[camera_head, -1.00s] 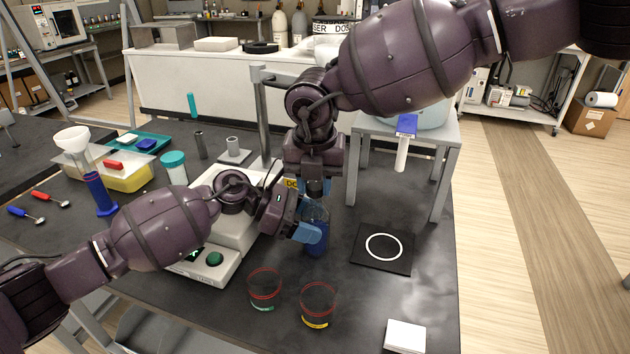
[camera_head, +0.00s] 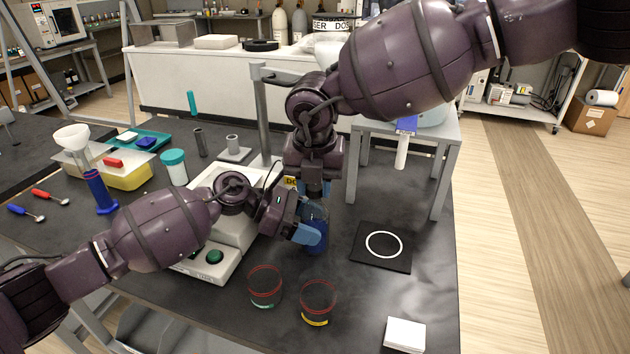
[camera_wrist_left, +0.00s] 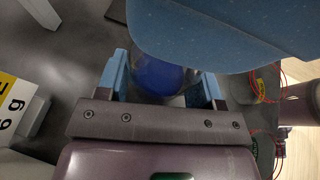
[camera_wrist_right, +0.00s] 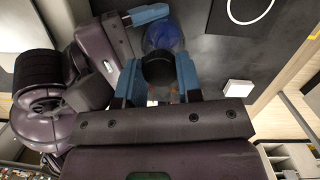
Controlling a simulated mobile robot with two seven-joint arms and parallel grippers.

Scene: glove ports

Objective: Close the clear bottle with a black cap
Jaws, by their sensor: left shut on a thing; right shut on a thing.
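The clear bottle (camera_head: 317,240) with blue liquid stands upright on the dark bench. My left gripper (camera_head: 307,226) is shut on its side; the left wrist view shows the bottle (camera_wrist_left: 158,76) between the two fingers. My right gripper (camera_head: 314,192) points down from above, just over the bottle. In the right wrist view its blue fingers are shut on the black cap (camera_wrist_right: 158,68), which is in line with the bottle (camera_wrist_right: 163,35). The fingers hide the bottle's mouth, so I cannot tell whether the cap touches it.
A grey balance (camera_head: 208,262) stands left of the bottle. Two red-rimmed beakers (camera_head: 265,287) (camera_head: 318,302) stand in front. A black mat with a white ring (camera_head: 383,245) lies to the right. A metal post (camera_head: 262,115) rises close behind my grippers.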

